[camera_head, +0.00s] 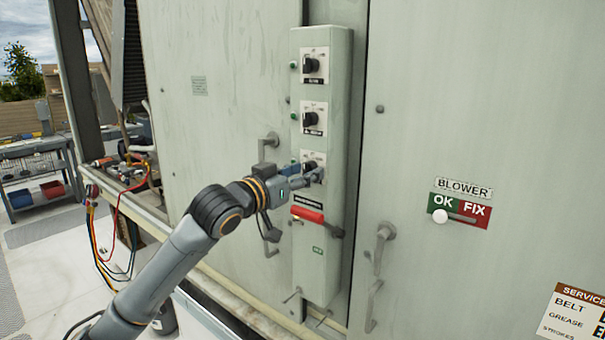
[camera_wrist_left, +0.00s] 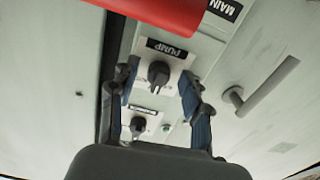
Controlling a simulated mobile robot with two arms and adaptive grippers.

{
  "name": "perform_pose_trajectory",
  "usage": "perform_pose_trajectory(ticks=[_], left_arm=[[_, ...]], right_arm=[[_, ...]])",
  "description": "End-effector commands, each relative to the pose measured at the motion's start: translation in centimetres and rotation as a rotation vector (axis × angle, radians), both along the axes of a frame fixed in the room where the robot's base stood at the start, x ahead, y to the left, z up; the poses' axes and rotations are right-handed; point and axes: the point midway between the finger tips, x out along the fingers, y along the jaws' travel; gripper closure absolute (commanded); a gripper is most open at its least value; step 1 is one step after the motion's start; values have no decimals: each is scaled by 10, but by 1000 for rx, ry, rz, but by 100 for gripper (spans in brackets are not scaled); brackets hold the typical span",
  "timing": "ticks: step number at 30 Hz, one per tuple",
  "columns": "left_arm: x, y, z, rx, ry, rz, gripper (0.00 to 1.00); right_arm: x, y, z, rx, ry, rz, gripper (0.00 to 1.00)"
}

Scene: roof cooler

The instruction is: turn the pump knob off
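The pump knob (camera_wrist_left: 158,73) is a black rotary knob on a pale plate, with a PUMP label beside it in the left wrist view. In the head view it is the lowest of three knobs on the grey-green control box (camera_head: 322,262), and my gripper partly covers it. My left gripper (camera_wrist_left: 159,80) is open, with one finger on either side of the knob. Gaps show between the fingers and the knob in the wrist view; I cannot tell whether they touch. The knob's exact pointing direction is unclear. My right gripper is in neither view.
A red MAIN handle (camera_head: 307,213) sits just below the pump knob. Two more knobs, the middle one (camera_head: 312,118) and the top one (camera_head: 311,65), are above. Door handles (camera_head: 270,240) flank the box. A BLOWER slider (camera_head: 440,216) is on the right panel.

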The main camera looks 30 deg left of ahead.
Motion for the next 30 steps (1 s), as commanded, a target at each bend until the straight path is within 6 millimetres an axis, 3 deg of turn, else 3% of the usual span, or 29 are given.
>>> perform_pose_trajectory(ticks=[8, 24, 30], left_arm=[[-8, 1, -1, 1, 2, 1, 52], [-89, 7, -2, 0, 3, -1, 52], [-110, 8, -1, -1, 1, -1, 52]], right_arm=[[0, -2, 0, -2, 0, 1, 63], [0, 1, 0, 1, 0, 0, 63], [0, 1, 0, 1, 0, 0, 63]])
